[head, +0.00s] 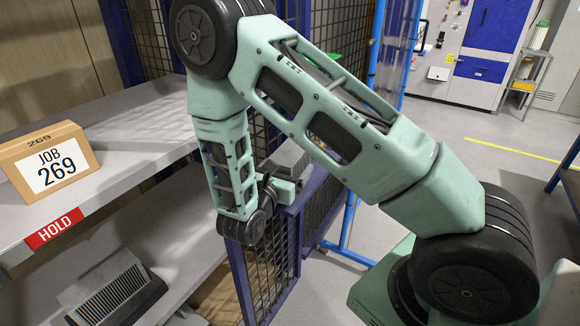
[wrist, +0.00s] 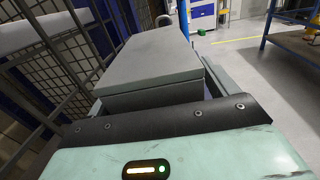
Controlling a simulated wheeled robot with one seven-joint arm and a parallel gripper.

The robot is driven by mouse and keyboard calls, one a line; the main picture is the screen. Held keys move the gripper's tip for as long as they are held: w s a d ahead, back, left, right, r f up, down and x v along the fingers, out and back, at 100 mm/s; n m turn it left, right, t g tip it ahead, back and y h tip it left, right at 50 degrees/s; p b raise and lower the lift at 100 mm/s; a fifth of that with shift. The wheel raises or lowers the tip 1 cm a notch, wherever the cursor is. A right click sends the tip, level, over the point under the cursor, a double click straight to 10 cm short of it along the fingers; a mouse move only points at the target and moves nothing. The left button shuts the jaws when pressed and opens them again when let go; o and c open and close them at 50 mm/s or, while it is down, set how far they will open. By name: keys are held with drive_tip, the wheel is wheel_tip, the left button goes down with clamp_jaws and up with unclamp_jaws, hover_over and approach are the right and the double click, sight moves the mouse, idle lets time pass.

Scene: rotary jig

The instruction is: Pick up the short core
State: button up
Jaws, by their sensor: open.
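I cannot make out a short core in either view. My gripper (head: 286,188) is beside the blue mesh panel in the middle of the head view, small and partly hidden by my own wrist. It is open. A grey box-shaped thing (head: 288,159) shows just behind it. In the wrist view a grey flat-topped block (wrist: 150,68) fills the space ahead of my green gripper body. Whether the block touches the jaws, I cannot tell.
A carton marked JOB 269 (head: 48,164) stands on a grey shelf (head: 128,112) with a red HOLD label (head: 54,227). A grey ribbed thing (head: 115,291) lies on the lower shelf. Blue mesh panels (head: 268,268) stand close to my gripper. Open floor (head: 440,137) lies to the right.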

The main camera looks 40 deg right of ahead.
drive_tip(key=c, duration=1.6)
drive_tip(key=shift+c, duration=0.2)
drive_tip(key=shift+r, duration=0.15)
